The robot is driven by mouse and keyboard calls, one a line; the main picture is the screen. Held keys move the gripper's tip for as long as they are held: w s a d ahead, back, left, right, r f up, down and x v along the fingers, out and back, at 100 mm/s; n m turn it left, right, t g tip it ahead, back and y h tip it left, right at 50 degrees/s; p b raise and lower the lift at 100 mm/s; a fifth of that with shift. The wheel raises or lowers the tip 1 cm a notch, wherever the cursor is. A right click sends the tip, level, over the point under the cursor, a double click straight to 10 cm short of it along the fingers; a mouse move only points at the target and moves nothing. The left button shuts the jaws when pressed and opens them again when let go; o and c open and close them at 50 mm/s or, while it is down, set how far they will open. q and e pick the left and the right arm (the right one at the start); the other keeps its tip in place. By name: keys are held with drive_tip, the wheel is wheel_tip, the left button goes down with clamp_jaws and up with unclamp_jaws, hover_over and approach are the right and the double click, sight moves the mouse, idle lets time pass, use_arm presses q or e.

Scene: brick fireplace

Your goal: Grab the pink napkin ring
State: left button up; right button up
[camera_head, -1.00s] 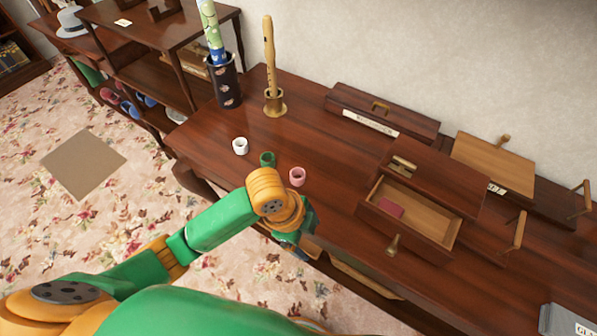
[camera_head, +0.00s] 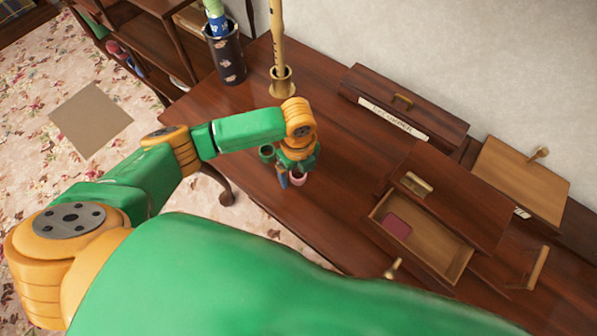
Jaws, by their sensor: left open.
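The pink napkin ring (camera_head: 299,181) stands on the dark wooden table, partly hidden behind my left gripper. The left gripper (camera_head: 291,182) points down at it and is open; a blue-grey finger shows just left of the ring. I cannot tell whether the fingers touch the ring. The green napkin ring (camera_head: 266,153) stands close by, up and to the left, under my left forearm. The white napkin ring is not visible now. My right gripper is not in view.
An open drawer box (camera_head: 425,236) with a dark red item (camera_head: 396,225) inside sits right of the rings. A closed box (camera_head: 405,112) lies behind. A wooden holder with a recorder (camera_head: 279,50) and a dark cup (camera_head: 227,58) stand at the back left.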

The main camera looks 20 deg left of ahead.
use_arm(q)
drive_tip(key=shift+w, duration=0.15)
drive_tip(key=shift+c, duration=0.7)
drive_tip(key=shift+s+r, duration=0.1)
drive_tip(key=shift+s, duration=0.1)
drive_tip(key=c, duration=1.1)
drive_tip(key=shift+w, duration=0.1)
clamp_jaws()
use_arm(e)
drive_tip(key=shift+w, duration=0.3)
